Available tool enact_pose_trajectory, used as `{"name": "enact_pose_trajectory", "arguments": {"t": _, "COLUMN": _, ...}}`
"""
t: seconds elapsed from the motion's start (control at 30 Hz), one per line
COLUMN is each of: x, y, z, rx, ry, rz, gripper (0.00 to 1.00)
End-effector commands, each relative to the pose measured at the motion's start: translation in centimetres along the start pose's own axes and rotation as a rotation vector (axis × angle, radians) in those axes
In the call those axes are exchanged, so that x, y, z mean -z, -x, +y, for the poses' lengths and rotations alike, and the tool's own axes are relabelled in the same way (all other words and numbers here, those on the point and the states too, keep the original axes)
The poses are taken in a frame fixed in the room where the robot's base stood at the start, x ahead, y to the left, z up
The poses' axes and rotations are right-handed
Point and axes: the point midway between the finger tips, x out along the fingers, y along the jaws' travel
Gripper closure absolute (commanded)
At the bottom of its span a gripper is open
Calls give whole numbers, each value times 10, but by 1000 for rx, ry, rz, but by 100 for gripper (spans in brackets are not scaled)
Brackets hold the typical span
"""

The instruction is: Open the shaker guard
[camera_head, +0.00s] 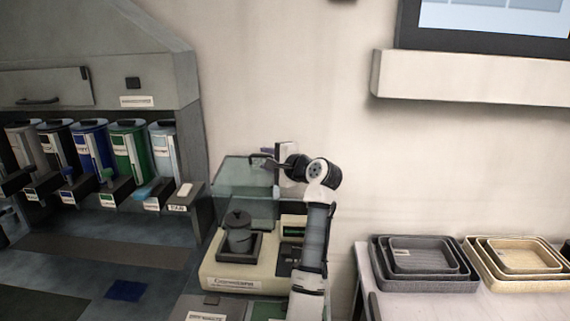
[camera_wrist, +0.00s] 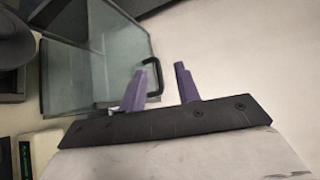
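The shaker (camera_head: 232,273) is a cream machine with a dark lidded pot (camera_head: 239,238) on its platform. Its guard (camera_head: 243,190) is a clear greenish panelled cover above and behind the pot; how far it is raised is hard to tell. In the wrist view the guard (camera_wrist: 92,78) fills the upper left, with a black bar handle (camera_wrist: 158,78) on its right edge. My gripper (camera_wrist: 160,88) is open, its two purple fingers apart with the handle showing between them, nearer the left finger. Contact cannot be told. In the head view my gripper (camera_head: 279,161) is beside the guard's upper right.
Coloured dispensers (camera_head: 128,150) stand in a cabinet at left. Nested dark trays (camera_head: 420,283) and cream trays (camera_head: 515,287) sit on a table at right. A plain wall is behind the shaker, and a shelf (camera_head: 470,78) with a screen is at upper right.

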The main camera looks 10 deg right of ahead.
Motion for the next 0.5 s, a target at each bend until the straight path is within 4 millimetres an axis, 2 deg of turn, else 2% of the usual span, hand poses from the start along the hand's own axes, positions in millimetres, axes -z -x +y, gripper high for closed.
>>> {"name": "enact_pose_trajectory", "arguments": {"t": 0.1, "x": 0, "y": 30, "z": 0, "rx": 2, "ry": 1, "rz": 2, "gripper": 68}}
{"name": "enact_pose_trajectory", "arguments": {"t": 0.3, "x": 0, "y": 73, "z": -1, "rx": 3, "ry": 1, "rz": 1, "gripper": 68}}
{"name": "enact_pose_trajectory", "arguments": {"t": 0.5, "x": -1, "y": 100, "z": -2, "rx": 3, "ry": 2, "rz": -1, "gripper": 68}}
